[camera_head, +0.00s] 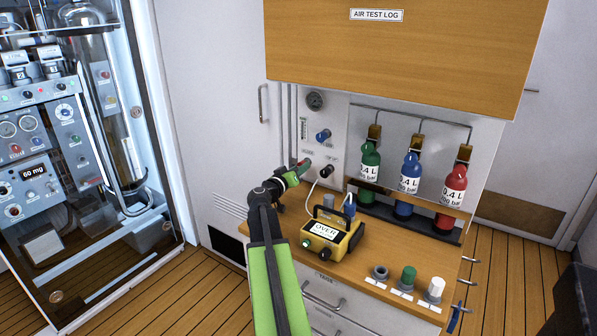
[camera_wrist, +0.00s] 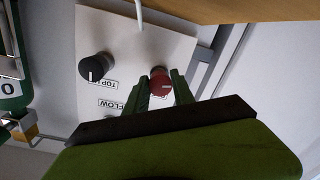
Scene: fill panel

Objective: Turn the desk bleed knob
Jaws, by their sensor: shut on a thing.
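The red knob (camera_wrist: 160,82) is on the white desk panel (camera_head: 338,118), between my gripper's two green fingers in the wrist view. My gripper (camera_wrist: 161,92) is shut on this red knob. In the head view, my gripper (camera_head: 301,167) reaches the panel's lower left, and only a bit of red shows at its tips. The label of the red knob is not readable; the wrist view shows the panel upside down, with labels reading TOP UP and FLOW.
A black knob (camera_head: 326,171) is right of my gripper, and a blue knob (camera_head: 323,135) is above. A yellow meter (camera_head: 332,236) stands on the wooden desk (camera_head: 385,262). Green (camera_head: 371,160), blue (camera_head: 409,172) and red (camera_head: 453,190) bottles stand in a rack at right.

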